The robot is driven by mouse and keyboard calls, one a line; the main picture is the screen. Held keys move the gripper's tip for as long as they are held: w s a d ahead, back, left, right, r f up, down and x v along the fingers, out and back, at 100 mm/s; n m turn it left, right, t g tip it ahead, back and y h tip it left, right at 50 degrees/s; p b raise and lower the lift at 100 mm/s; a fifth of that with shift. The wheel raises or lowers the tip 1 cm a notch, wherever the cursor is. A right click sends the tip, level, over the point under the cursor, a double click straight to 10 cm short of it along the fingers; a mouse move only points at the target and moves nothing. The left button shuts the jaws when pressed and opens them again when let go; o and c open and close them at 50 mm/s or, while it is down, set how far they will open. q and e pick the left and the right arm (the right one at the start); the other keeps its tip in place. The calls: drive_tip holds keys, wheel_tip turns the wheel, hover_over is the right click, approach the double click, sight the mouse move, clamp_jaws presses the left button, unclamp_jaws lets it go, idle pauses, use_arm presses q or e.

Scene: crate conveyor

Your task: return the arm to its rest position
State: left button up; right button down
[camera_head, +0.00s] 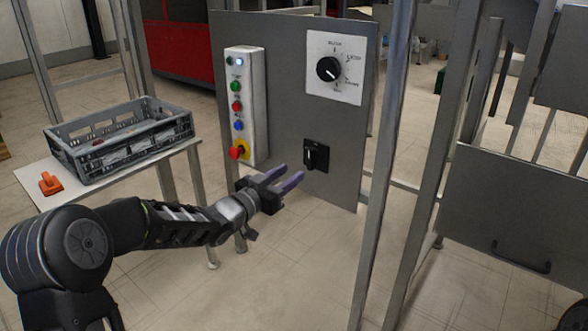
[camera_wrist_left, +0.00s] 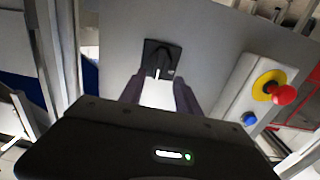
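My left arm reaches in from the left in the head view. Its gripper (camera_head: 287,178) has two purple fingers held apart with nothing between them. It is in front of the grey panel (camera_head: 285,60), just left of and below the black rotary switch (camera_head: 316,156). In the left wrist view the open fingers (camera_wrist_left: 160,95) point at the panel, and the same switch (camera_wrist_left: 161,58) shows beyond their tips. A gap between fingers and switch seems to remain; its size is hard to judge. My right gripper is not in view.
A white button box (camera_head: 245,105) with a red emergency stop (camera_head: 239,152) is left of the gripper. A selector dial (camera_head: 328,69) is above. A grey crate (camera_head: 120,138) and an orange object (camera_head: 50,184) are on a table at left. Metal posts (camera_head: 385,160) stand right.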

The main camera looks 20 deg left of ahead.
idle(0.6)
